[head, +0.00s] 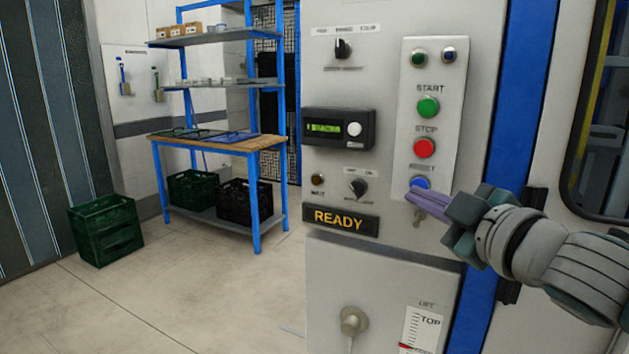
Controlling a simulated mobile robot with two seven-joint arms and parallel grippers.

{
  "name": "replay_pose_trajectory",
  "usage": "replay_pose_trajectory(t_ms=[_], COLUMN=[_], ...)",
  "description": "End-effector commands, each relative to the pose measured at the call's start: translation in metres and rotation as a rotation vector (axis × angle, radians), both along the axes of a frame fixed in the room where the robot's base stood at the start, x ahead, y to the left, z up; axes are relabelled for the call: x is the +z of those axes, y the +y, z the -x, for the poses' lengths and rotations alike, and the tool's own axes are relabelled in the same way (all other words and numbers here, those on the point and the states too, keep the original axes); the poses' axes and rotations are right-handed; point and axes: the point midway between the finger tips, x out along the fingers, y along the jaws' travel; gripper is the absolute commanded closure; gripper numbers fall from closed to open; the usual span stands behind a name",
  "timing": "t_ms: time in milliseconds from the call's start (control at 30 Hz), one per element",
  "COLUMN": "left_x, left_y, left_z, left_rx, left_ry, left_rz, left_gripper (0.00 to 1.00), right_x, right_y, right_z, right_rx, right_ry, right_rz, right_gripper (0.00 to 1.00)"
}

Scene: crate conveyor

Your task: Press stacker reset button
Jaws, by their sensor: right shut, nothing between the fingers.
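The control panel (388,55) stands at the centre right of the head view. The blue reset button (419,182) is low on its light button strip, below the red STOP button (424,148) and the green START button (428,107). My right gripper (411,194) is shut and empty. Its fingertips overlap the lower edge of the blue button in the picture; I cannot tell whether they touch it. My left gripper is not in view.
A READY sign (340,219) is lit at the panel's lower left. Rotary knobs and a small green display (324,128) sit on the panel. A blue-framed workbench (250,150) with crates stands at the left. A green crate (105,229) is on the floor; the floor between is clear.

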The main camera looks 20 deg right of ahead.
Motion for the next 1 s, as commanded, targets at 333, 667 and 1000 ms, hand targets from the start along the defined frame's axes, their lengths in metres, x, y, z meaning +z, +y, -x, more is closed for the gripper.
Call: replay_pose_trajectory(t_ms=[333, 667, 1000], left_x=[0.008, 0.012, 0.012], left_y=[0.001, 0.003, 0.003], left_z=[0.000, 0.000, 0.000], left_rx=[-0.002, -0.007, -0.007], left_ry=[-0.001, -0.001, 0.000], left_rz=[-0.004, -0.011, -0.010], left_gripper=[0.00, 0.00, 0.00], right_x=[0.001, 0.000, 0.000], right_y=[0.018, 0.037, 0.038], right_z=[0.014, 0.032, 0.032], right_rx=[0.002, 0.001, 0.001], right_ry=[0.001, 0.000, -0.001], right_rz=[-0.004, -0.002, 0.000], right_gripper=[1.00, 1.00, 1.00])
